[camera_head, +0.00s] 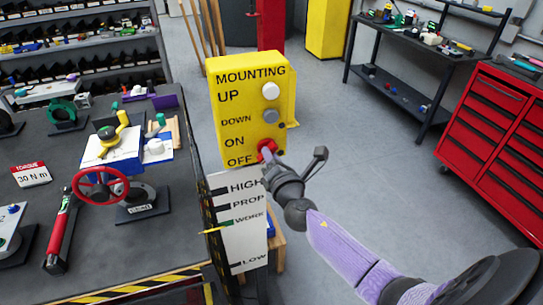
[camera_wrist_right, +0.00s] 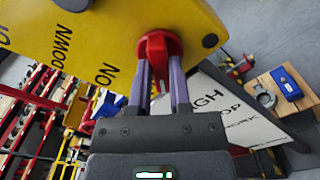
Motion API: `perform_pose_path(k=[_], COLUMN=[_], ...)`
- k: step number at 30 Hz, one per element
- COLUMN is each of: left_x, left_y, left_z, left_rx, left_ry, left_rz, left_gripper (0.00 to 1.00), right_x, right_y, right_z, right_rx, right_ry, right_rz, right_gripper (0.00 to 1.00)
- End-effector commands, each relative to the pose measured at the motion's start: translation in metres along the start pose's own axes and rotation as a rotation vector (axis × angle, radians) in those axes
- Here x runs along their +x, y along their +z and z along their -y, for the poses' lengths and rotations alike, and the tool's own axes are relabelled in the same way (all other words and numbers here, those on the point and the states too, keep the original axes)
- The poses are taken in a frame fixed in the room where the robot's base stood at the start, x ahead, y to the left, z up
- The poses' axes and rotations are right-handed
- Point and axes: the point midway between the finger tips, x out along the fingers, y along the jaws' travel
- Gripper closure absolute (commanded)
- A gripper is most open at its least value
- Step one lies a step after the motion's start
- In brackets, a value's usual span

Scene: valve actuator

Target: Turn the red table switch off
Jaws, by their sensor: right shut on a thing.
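The red switch (camera_head: 267,149) sits at the lower right of the yellow panel (camera_head: 232,105), beside the ON and OFF labels. In the right wrist view the red switch (camera_wrist_right: 157,52) shows between the fingers. My right gripper (camera_head: 266,156) is at the switch, and its two fingers (camera_wrist_right: 160,85) are closed around the red knob. The fingers hide part of the knob, and I cannot tell its exact setting. My left gripper is in neither view.
A white level board (camera_head: 238,215) marked HIGH, PROP, WORK and LOW stands below the panel. A dark workbench (camera_head: 165,245) with a red handwheel (camera_head: 100,187) is at the left. A red drawer cabinet (camera_head: 490,130) stands at the right. The floor (camera_head: 370,170) between is clear.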

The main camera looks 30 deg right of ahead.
Motion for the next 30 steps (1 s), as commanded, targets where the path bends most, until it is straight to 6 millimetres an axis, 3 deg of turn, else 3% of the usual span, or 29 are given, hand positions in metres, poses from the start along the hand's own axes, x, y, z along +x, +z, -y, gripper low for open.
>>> perform_pose_path(k=[11,12,17,26,30], left_x=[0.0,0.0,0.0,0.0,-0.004], left_y=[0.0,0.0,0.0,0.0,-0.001], left_z=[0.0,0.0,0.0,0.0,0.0], left_rx=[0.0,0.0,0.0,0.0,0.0], left_ry=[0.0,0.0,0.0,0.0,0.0], left_rz=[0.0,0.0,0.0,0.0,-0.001], left_gripper=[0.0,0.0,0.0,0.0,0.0], right_x=[-0.001,-0.001,-0.001,-0.003,-0.027], right_y=[-0.002,-0.002,-0.002,-0.001,-0.001], right_z=[0.002,0.002,0.001,0.001,0.001], right_rx=[-0.005,-0.005,-0.004,-0.004,-0.005], right_ry=[-0.003,-0.003,-0.002,-0.001,-0.002], right_rz=[-0.005,-0.005,-0.003,-0.002,-0.005], right_gripper=[1.0,0.72,0.41,0.41,0.41])
